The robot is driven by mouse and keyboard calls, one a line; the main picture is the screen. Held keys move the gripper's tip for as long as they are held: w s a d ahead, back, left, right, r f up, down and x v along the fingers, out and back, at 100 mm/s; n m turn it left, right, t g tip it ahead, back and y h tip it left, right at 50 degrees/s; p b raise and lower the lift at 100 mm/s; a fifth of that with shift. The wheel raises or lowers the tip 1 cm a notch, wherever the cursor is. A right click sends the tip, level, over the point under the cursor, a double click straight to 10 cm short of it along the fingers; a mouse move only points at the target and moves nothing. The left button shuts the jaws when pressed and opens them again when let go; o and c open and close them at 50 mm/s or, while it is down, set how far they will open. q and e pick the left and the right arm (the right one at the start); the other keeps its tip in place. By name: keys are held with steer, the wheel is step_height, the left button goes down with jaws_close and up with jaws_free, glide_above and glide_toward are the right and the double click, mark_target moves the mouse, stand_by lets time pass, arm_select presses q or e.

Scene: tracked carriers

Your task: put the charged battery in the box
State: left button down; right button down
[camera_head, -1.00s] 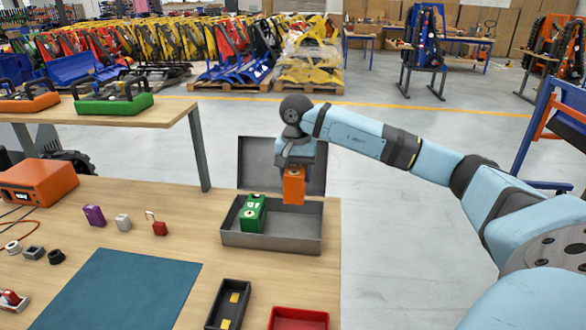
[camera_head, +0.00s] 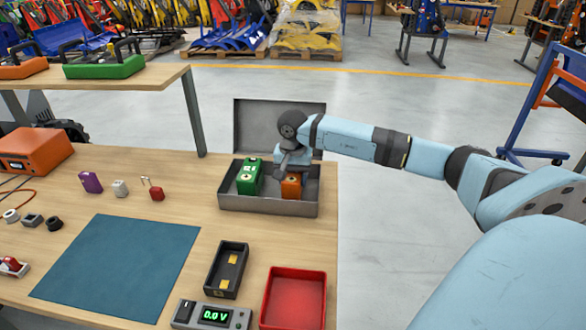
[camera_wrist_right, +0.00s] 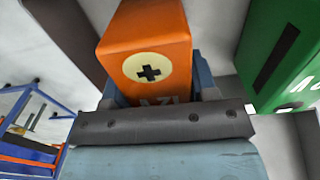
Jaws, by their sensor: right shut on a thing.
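An orange battery (camera_head: 291,187) is in my right gripper (camera_head: 292,170), inside the right part of the open grey metal box (camera_head: 268,207). The right wrist view shows the orange battery (camera_wrist_right: 150,60) between the fingers, its end with a plus mark facing the camera. A green battery (camera_head: 249,178) stands in the box to the left of the orange one; its side also shows in the wrist view (camera_wrist_right: 285,60). Whether the orange battery touches the box floor is hidden. My left gripper is in neither view.
In front of the box are a black holder (camera_head: 227,270), a meter (camera_head: 212,315) reading 0.0 V and a red tray (camera_head: 296,297). A purple block (camera_head: 91,182), a red padlock (camera_head: 156,192) and a blue mat (camera_head: 118,265) lie left. The box lid (camera_head: 262,128) stands open behind.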

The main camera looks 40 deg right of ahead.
stand_by(0.3)
steer(key=c, duration=0.8)
jaws_free()
steer(key=shift+f, duration=0.25)
steer(key=o, duration=0.4)
steer(key=shift+r, duration=0.1)
step_height(320, 180, up, 12)
steer(key=shift+r+p, duration=0.1)
steer(key=shift+p, duration=0.4)
